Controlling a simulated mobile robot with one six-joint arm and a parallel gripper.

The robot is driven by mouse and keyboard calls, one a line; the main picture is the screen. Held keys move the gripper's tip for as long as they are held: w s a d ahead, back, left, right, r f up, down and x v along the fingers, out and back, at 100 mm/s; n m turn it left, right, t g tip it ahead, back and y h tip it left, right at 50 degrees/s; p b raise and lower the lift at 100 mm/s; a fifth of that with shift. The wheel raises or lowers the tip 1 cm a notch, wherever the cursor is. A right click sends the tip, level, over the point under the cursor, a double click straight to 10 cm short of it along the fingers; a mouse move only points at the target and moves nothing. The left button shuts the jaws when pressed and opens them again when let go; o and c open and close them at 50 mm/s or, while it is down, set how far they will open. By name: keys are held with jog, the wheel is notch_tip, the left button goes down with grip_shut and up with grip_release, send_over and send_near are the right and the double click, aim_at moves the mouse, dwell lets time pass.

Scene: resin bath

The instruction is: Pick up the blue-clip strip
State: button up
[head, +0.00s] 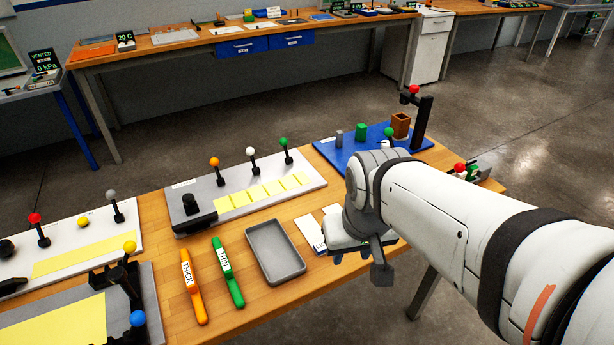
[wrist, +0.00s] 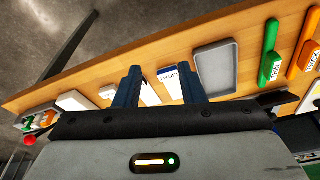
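The blue-clip strip (wrist: 171,86) is a pale flat strip with a blue band at one end. In the wrist view it lies on the wooden table between my gripper's fingers, nearer the right one. In the head view a white strip (head: 309,230) lies right of the grey tray, its near end close to my gripper (head: 353,254). A second pale strip (wrist: 149,95) lies beside it, nearer the left finger. My gripper (wrist: 161,70) is open and empty, its fingers pointing towards the table. My wrist hides part of the strips in the head view.
A grey tray (head: 275,253) lies left of the strips, then a green THIN tool (head: 228,273) and an orange THICK tool (head: 193,286). Behind are a grey panel with levers (head: 313,186) and a blue board (head: 345,142) bearing blocks and a post.

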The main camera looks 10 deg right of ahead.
jog(key=shift+s+a, duration=0.15)
jog(key=shift+a, duration=0.15)
jog(key=shift+o, duration=0.8)
jog(key=shift+d, duration=0.15)
jog(key=shift+o, duration=0.6)
jog(key=shift+w+r+m, duration=0.1)
jog(key=shift+w+m, duration=0.2)
jog(key=shift+w, duration=0.2)
jog(key=m+g+p, duration=0.2)
jog(key=m+g, duration=0.1)
jog(key=m, duration=1)
send_near(314, 232)
jog(key=s+d, duration=0.1)
jog(key=s+r, duration=0.1)
jog(key=s, duration=0.1)
jog(key=s+d, duration=0.1)
jog(key=s, duration=0.1)
jog(key=shift+d+r, duration=0.15)
jog(key=shift+d, duration=0.15)
jog(key=shift+w+f+m, duration=0.15)
jog(key=shift+f+m, duration=0.15)
jog(key=shift+m, duration=0.1)
notch_tip(314, 232, down, 7)
jog(key=shift+d+f+p, duration=0.1)
jog(key=shift+f+p, duration=0.1)
jog(key=shift+p, duration=0.3)
jog(key=shift+c, duration=0.4)
